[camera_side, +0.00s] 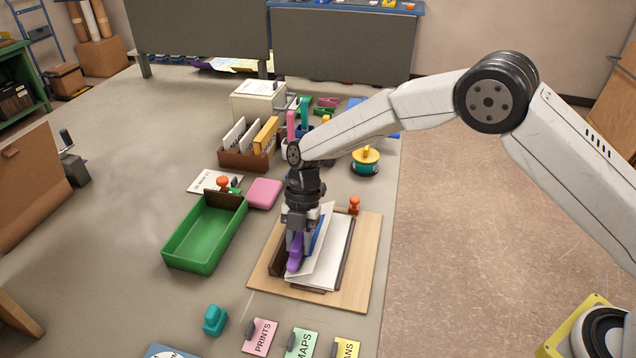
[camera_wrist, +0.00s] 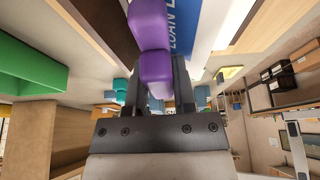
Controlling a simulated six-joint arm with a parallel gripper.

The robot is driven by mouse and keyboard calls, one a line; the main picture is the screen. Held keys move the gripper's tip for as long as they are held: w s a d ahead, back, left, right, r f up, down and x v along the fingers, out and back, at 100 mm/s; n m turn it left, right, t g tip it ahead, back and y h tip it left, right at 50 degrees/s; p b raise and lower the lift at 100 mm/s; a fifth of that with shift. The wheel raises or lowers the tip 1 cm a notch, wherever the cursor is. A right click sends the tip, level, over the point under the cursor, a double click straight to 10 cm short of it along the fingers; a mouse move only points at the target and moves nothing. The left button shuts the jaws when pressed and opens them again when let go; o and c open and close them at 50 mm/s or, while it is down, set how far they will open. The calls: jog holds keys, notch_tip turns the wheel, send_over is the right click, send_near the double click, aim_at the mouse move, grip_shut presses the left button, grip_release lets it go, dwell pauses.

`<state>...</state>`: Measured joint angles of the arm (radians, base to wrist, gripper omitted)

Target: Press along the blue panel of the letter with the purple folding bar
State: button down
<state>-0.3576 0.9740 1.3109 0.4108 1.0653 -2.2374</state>
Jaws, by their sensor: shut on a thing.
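The purple folding bar (camera_side: 294,252) is held in my gripper (camera_side: 300,240), which is shut on it. In the wrist view the bar (camera_wrist: 151,50) stands between the two dark fingers (camera_wrist: 158,90). The white letter (camera_side: 337,250) lies on a wooden board, with one flap raised at a slant on its left side. The blue panel (camera_side: 318,236) shows partly behind the gripper. In the wrist view the blue panel (camera_wrist: 185,25) carries white lettering and is close to the right of the bar. Whether the bar touches the panel I cannot tell.
The wooden board (camera_side: 367,270) has an orange-red knobbed thing (camera_side: 354,205) at its back. A green tray (camera_side: 190,251) stands to the left, with a pink block (camera_side: 264,193) behind. Coloured label cards, including a pink PRINTS card (camera_side: 260,337), and a teal piece (camera_side: 215,320) lie in front.

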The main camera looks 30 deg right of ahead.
jog(key=shift+f, duration=0.9)
dwell(0.3)
jog(key=shift+w+d, duration=0.1)
jog(key=shift+w+d, duration=0.8)
jog(key=shift+d, duration=0.05)
jog(key=shift+w+d, duration=0.85)
jog(key=shift+d, duration=0.05)
jog(key=shift+w, duration=0.1)
jog(key=shift+w+d+r, duration=0.1)
jog(key=shift+w+d, duration=0.7)
jog(key=shift+d, duration=0.05)
jog(key=shift+w+d, duration=0.1)
jog(key=shift+w, duration=0.05)
